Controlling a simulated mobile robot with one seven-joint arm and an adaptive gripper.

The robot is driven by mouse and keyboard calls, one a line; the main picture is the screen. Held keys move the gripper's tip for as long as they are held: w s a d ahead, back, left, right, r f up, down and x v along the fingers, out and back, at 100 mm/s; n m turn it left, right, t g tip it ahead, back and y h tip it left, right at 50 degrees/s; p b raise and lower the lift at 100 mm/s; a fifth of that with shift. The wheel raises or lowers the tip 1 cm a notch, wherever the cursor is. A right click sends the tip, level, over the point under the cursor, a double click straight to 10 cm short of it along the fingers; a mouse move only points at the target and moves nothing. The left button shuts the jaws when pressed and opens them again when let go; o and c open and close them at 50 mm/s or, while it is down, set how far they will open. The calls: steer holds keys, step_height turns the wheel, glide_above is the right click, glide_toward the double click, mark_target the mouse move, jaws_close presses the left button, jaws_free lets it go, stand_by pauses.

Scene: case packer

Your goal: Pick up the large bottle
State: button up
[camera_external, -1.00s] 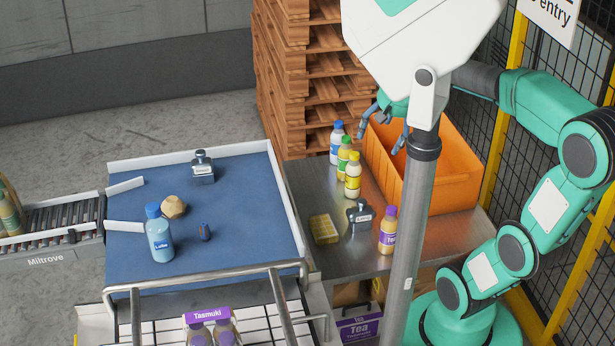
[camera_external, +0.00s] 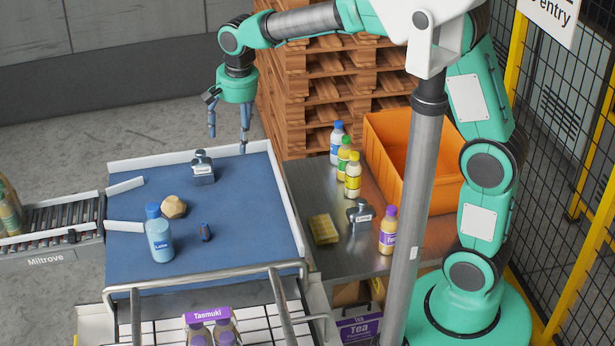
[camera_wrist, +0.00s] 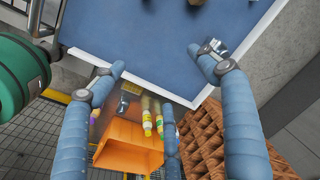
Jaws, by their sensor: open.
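A light-blue bottle with a blue cap (camera_external: 159,236) stands upright on the blue table surface (camera_external: 245,220); it is the largest bottle there. A small dark, square-shouldered bottle (camera_external: 203,168) stands near the table's back edge. My gripper (camera_external: 229,137) is open and empty, pointing down above the back right of the blue table, apart from both bottles. In the wrist view my gripper (camera_wrist: 158,62) has its fingers spread, with the blue surface (camera_wrist: 145,40) beyond them. The dark bottle (camera_wrist: 214,46) shows close to the right fingertip in that view. The light-blue bottle is not clearly visible there.
A metal side table (camera_external: 335,262) holds several bottles and an orange crate (camera_external: 383,165). Stacked pallets (camera_external: 300,110) stand behind. White rims (camera_external: 185,157) edge the blue table.

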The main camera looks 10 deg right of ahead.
steer(key=s+a+f+p, duration=0.1)
steer(key=s+a+f, duration=0.1)
steer(key=a, duration=0.4)
steer(key=s+a+f+p, duration=0.1)
steer(key=s+a, duration=0.1)
steer(key=a, duration=0.3)
steer(key=m+g+h+p, duration=0.1)
steer(key=p, duration=0.2)
glide_above(160, 223)
steer(key=w, duration=0.2)
step_height(160, 223, down, 6)
steer(key=shift+w+a+r, duration=0.1)
steer(key=shift+w, duration=0.05)
steer(key=shift+f, duration=4.3)
steer(key=shift+f+p, duration=0.15)
steer(key=shift+p, duration=0.15)
steer(key=shift+d+f+p, duration=0.2)
steer(key=shift+f+p, duration=0.35)
steer(key=shift+f, duration=1.9)
